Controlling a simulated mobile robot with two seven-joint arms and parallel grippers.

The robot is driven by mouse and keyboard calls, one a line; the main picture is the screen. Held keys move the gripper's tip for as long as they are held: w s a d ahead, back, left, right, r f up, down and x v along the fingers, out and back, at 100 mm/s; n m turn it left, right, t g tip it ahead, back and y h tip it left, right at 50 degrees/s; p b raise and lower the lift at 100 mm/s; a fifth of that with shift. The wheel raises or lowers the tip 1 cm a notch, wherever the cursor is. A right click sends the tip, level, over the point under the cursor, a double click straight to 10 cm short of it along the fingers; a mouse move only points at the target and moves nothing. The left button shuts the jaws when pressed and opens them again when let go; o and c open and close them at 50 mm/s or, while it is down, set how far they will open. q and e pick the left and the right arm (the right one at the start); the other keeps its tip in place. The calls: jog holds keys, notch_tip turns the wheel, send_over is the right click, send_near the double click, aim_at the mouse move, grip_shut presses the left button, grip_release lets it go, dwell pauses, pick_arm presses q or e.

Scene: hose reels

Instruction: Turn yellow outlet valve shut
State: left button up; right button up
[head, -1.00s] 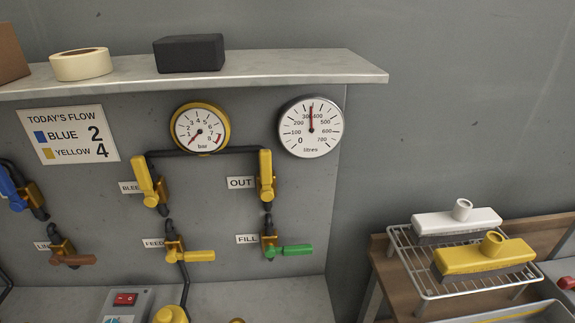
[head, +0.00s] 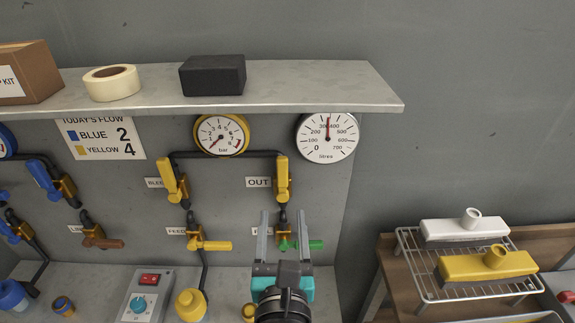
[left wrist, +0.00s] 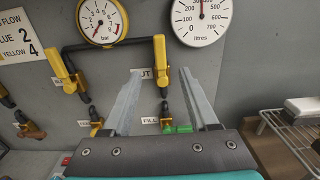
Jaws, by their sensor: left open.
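The yellow outlet valve (head: 282,179) is on the grey panel beside the OUT label (head: 258,182). Its yellow lever stands upright, along the vertical pipe. In the left wrist view the lever (left wrist: 160,54) shows just beyond the fingertips. My left gripper (head: 283,213) is open and empty, with its fingers pointing up below the outlet lever and apart from it. Its fingers partly cover the FILL valve with the green lever (head: 316,245). In the left wrist view the open fingers (left wrist: 160,72) stand either side of the lower pipe. My right gripper is not in view.
Left of the outlet are the yellow BLEED valve (head: 173,181) and FEED valve (head: 213,245). A bar gauge (head: 221,135) and a litres gauge (head: 327,138) sit above, under a shelf (head: 320,88). A wire rack (head: 425,287) with brushes stands right.

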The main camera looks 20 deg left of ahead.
aim_at(282, 173)
pick_arm(q)
jog(key=x, duration=1.4)
jog(key=shift+w+a, duration=0.1)
jog(key=shift+w, duration=0.15)
grip_shut()
jog(key=shift+f, duration=0.1)
dwell(0.9)
